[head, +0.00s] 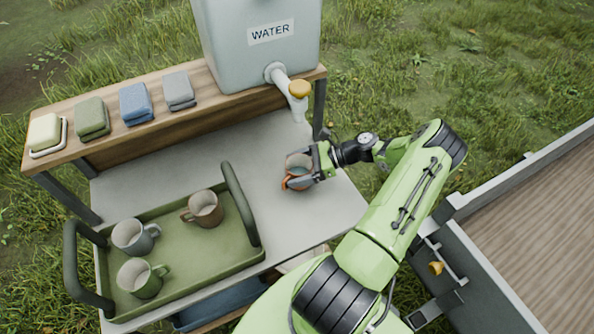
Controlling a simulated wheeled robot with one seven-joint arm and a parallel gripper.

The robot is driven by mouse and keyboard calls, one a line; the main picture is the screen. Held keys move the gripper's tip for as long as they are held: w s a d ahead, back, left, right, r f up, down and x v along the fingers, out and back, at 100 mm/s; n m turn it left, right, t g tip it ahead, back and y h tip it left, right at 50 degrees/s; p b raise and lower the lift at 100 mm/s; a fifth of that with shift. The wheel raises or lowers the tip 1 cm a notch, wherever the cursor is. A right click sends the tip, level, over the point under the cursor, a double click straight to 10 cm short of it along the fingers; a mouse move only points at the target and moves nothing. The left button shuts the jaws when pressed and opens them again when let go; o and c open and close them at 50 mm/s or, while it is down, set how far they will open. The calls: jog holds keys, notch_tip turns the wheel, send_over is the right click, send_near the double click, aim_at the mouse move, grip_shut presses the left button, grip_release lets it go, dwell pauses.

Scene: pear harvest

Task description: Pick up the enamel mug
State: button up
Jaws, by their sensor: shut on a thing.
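A green tray (190,274) with two tall handles holds a grey mug (134,237), a green mug (142,279) and a brown mug (204,209), all upright. No label shows which mug is the enamel one.
A water tank (257,57) with an orange-topped tap (298,90) stands on the wooden shelf (187,118), beside several folded cloths and a soap dish (47,136). A wood-floored trailer (540,228) lies at the right. Bare tabletop (240,145) lies left of my gripper.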

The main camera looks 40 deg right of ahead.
notch_tip(320, 180, up, 9)
jog(key=p, duration=0.1)
jog(key=shift+f+p, duration=0.2)
jog(key=shift+p, duration=0.1)
dwell(0.4)
